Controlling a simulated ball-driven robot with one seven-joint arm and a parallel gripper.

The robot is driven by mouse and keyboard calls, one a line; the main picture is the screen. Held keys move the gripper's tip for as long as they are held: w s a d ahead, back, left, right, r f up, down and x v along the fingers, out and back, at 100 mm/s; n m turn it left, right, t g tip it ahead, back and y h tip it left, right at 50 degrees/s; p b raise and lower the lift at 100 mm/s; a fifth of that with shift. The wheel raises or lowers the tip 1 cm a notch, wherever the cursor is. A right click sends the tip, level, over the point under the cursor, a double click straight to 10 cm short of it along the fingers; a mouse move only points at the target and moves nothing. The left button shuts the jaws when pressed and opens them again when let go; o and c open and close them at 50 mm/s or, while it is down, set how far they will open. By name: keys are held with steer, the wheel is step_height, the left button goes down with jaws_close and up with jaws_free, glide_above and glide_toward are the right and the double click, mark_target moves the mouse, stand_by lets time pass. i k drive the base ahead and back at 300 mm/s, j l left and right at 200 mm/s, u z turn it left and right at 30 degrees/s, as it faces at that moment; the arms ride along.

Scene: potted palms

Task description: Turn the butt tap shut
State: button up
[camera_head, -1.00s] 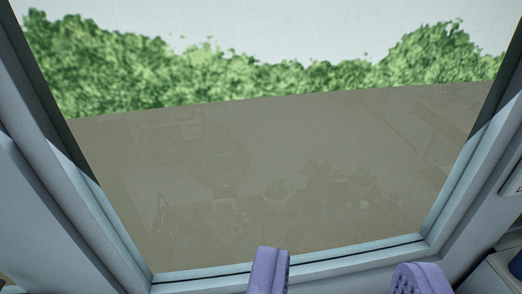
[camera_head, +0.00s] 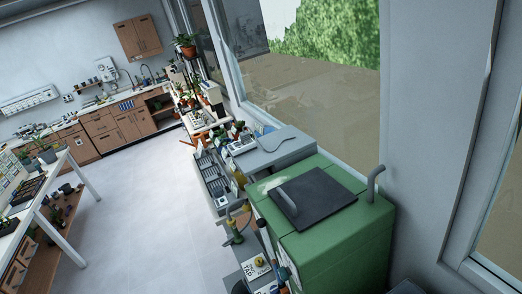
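The green butt (camera_head: 345,250) is a boxy tank at the lower right, below the window. A dark square lid (camera_head: 315,198) with a grey handle lies on its top, and a grey bent pipe (camera_head: 374,184) rises from its right corner. My gripper does not show in this view.
A grey bench (camera_head: 270,150) and a crate rack (camera_head: 212,180) stand beyond the butt along the window wall. A white table (camera_head: 60,200) with plants is at the left. Open pale floor (camera_head: 145,215) lies between. Wooden cabinets (camera_head: 120,125) line the far wall.

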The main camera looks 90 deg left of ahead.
mark_target(259, 261)
steer(key=u, duration=2.5)
